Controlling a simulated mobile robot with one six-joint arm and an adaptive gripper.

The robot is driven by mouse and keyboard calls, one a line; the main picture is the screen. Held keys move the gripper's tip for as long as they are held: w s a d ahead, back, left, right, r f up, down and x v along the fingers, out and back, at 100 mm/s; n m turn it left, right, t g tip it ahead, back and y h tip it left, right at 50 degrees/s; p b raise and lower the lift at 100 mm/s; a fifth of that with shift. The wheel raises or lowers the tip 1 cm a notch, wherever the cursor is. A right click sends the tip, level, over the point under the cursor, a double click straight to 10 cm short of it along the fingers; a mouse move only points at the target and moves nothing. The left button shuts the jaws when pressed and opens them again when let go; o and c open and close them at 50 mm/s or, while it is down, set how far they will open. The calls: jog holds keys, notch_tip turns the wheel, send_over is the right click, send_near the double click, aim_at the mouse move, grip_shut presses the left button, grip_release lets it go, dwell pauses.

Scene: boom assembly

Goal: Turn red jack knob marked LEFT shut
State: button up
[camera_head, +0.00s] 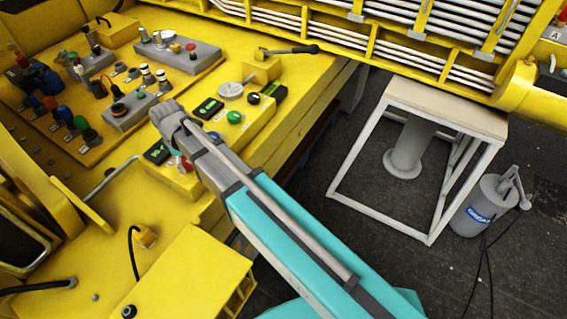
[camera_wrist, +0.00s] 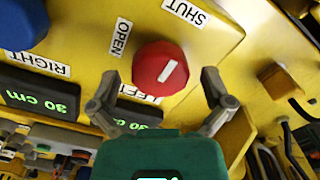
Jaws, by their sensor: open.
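The red jack knob (camera_wrist: 160,68) is round, with a short white line on its face slanting up to the right. My gripper (camera_wrist: 161,76) is open, with one finger on each side of the knob and gaps visible between. In the head view, the red knob (camera_head: 186,164) is partly hidden by my arm.
A blue knob (camera_wrist: 20,22) is at the upper left by the RIGHT label (camera_wrist: 38,63). Green-lit displays (camera_wrist: 45,105) read 30 cm. In the head view, a green knob (camera_head: 234,117) is on the yellow panel, and switch boxes (camera_head: 178,50) stand behind.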

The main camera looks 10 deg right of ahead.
aim_at(186, 161)
jog(key=n, duration=0.3)
notch_tip(186, 161, up, 14)
jog(key=p, duration=1.4)
jog(key=s+d+f+m+b, duration=0.1)
jog(key=d+f+m+b, duration=0.6)
jog(key=d, duration=0.8)
jog(key=s+d+f+m+b, duration=0.1)
jog(key=d+f+m+b, duration=0.6)
jog(key=d+f+b, duration=0.4)
jog(key=d, duration=0.3)
jog(key=shift+s+d+f+m+b, duration=0.25)
jog(key=shift+d+f+m+b, duration=0.05)
jog(key=shift+d+f+b, duration=0.1)
jog(key=s+d+m, duration=0.3)
jog(key=d+m, duration=0.1)
jog(key=d, duration=0.2)
jog(key=shift+d, duration=0.4)
jog(key=shift+s, duration=0.1)
dwell(0.6)
